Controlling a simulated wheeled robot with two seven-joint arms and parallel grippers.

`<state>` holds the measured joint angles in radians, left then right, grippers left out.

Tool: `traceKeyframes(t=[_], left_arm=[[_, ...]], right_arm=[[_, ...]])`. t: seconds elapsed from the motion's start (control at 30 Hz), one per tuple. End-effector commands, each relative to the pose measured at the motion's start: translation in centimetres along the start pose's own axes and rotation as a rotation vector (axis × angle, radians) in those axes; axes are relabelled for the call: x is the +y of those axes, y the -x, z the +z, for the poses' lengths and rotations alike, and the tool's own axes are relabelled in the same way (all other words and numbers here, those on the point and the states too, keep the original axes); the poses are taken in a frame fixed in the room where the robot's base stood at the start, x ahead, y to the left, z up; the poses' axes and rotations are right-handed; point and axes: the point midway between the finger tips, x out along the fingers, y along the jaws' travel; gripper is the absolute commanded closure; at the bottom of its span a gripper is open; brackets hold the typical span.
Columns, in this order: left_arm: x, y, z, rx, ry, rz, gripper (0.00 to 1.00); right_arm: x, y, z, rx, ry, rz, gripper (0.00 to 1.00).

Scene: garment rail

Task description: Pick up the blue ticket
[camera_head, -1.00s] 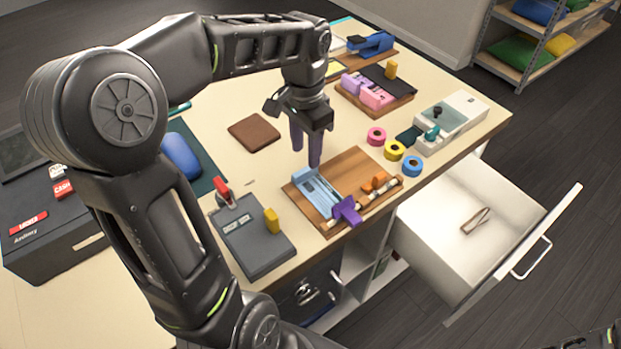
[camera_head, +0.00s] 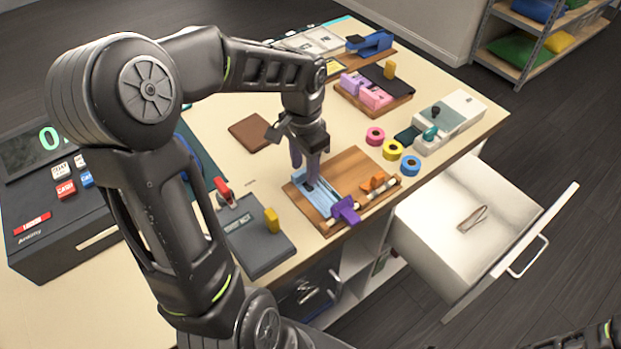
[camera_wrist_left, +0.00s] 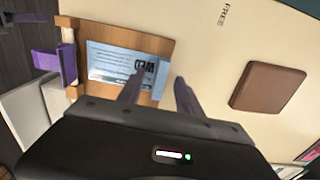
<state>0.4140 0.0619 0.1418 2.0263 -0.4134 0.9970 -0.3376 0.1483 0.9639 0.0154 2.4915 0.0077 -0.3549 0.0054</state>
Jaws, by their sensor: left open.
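The blue ticket (camera_head: 325,202) lies flat on a wooden board (camera_head: 352,163) near the table's front edge. It also shows in the left wrist view (camera_wrist_left: 113,62) with print on it. My left gripper (camera_head: 305,172) is open, its purple-grey fingers pointing down over the ticket's far end and hiding part of it. In the left wrist view the fingertips (camera_wrist_left: 158,88) are apart, one overlapping the ticket's end. I cannot tell whether they touch it. My right gripper is not in view.
A purple clip (camera_head: 345,210) and an orange piece (camera_head: 374,184) are on a rod along the board's front edge. A brown square pad (camera_head: 254,131) lies behind left. Tape rolls (camera_head: 392,149) stand at right. An open white drawer (camera_head: 440,235) juts out in front.

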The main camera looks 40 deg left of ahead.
Motion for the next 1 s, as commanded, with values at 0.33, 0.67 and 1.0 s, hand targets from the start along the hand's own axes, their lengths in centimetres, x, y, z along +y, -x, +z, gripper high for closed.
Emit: traceKeyframes(t=[0.33, 0.67, 1.0], left_arm=[[-0.01, 0.05, -0.02, 0.000, 0.000, 0.000, 0.58], [0.00, 0.06, -0.02, 0.000, -0.001, 0.000, 0.79], [0.00, 0.06, -0.01, 0.000, -0.001, 0.000, 1.00]], right_arm=[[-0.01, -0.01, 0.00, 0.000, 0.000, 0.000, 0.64], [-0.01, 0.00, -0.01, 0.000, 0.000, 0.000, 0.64], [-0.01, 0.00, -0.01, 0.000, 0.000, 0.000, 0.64]])
